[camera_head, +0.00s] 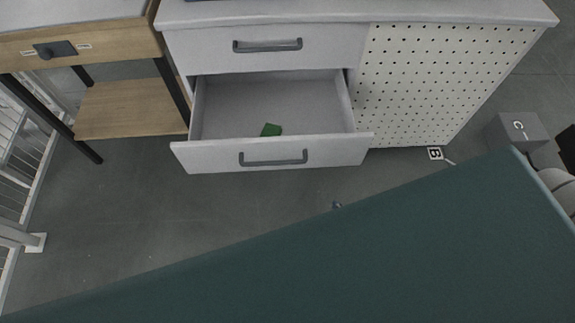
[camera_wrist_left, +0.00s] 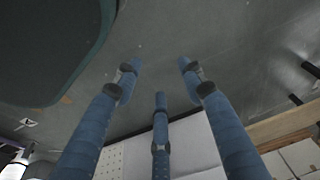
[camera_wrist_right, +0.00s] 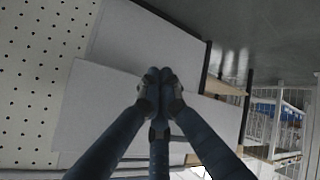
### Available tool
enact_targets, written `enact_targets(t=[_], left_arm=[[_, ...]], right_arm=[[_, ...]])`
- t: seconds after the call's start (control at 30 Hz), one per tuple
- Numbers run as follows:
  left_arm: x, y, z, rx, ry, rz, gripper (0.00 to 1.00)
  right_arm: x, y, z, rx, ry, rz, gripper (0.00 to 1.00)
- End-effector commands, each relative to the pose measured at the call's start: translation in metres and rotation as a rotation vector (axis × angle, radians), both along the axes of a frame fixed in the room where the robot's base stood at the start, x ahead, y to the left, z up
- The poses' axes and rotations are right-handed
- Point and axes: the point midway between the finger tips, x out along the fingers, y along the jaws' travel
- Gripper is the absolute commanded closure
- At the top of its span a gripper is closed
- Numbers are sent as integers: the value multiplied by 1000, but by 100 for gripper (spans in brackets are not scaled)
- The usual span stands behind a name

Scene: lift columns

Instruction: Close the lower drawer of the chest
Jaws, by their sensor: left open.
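The white chest (camera_head: 265,12) stands at the top of the head view. Its lower drawer (camera_head: 275,152) is pulled out, and its dark handle (camera_head: 273,158) faces me. The upper drawer (camera_head: 265,47) is shut. Only a small blue bit of my right gripper (camera_head: 337,205) shows, in front of the lower drawer and apart from its handle. In the right wrist view my right gripper's fingertips (camera_wrist_right: 160,88) are together, with nothing visible between them and white chest panels behind. My left gripper (camera_wrist_left: 155,80) is open and empty over the floor; the head view does not show it.
A small green thing (camera_head: 271,130) lies in the open drawer. A wooden table (camera_head: 90,45) stands left of the chest, beside a white railing (camera_head: 22,175). A perforated panel (camera_head: 430,85) is on the right, with a grey box (camera_head: 517,131) beyond. Bare floor lies before the drawer.

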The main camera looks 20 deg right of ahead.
Motion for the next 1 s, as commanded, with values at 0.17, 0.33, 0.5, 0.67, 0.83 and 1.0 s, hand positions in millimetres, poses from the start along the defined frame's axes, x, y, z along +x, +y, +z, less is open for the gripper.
enact_targets(t=[0.17,0.33,0.5,0.67,0.83,1.0], left_arm=[[30,-4,-6,-7,-49,5,60],[45,-6,12,-12,-93,10,60],[44,-5,35,-15,-130,13,60],[38,-3,53,-17,-152,15,60],[35,-3,64,-18,-159,16,60],[38,-4,66,-21,-172,15,60]], right_arm=[[38,6,19,-130,-226,166,100],[59,26,63,-289,-462,350,100],[59,56,105,-443,-667,518,100],[51,78,132,-538,-784,618,100],[49,87,145,-573,-825,653,100],[67,98,148,-573,-830,654,100]])
